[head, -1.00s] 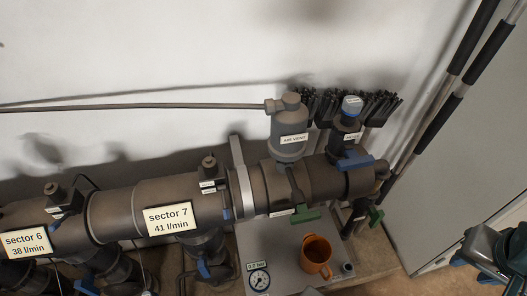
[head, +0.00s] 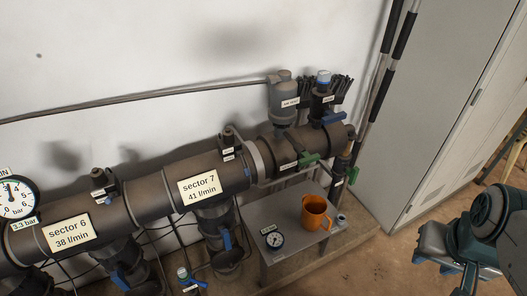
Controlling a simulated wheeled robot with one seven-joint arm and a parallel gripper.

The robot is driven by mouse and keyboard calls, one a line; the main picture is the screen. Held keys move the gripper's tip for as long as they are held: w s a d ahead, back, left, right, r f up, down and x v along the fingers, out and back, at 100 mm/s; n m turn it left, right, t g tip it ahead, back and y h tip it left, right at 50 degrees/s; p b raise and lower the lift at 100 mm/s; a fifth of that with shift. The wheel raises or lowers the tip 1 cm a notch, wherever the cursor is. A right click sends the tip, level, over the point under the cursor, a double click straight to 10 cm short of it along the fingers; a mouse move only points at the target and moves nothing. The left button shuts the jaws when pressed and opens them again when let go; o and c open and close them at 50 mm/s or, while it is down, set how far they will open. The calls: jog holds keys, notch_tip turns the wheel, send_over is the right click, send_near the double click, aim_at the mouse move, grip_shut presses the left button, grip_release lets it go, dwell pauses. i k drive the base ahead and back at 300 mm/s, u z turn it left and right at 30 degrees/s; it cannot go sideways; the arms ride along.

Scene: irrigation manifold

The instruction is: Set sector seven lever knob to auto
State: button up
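The sector 7 label (head: 199,188) reading 41 l/min is on the dark manifold pipe, left of the middle of the head view. A small dark valve unit with a knob (head: 228,137) and small white labels stands on top of the pipe just right of that label. Its setting is too small to read. A blue lever (head: 226,239) shows on the branch below sector 7. My gripper (head: 455,275) is at the lower right, over the floor and well apart from the manifold. Its fingers are partly cut by the frame edge, and its opening is unclear.
A small grey table (head: 285,255) below the pipe carries an orange mug (head: 315,213) and a gauge (head: 274,240). The sector 6 label (head: 70,233) and a pressure gauge (head: 15,198) are at left. A grey cabinet (head: 450,110) stands at right. Floor (head: 370,265) before it is clear.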

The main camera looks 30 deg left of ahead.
aim_at(239, 153)
jog(key=z, duration=1.6)
jog(key=k, duration=2.7)
jog(key=u, duration=1.4)
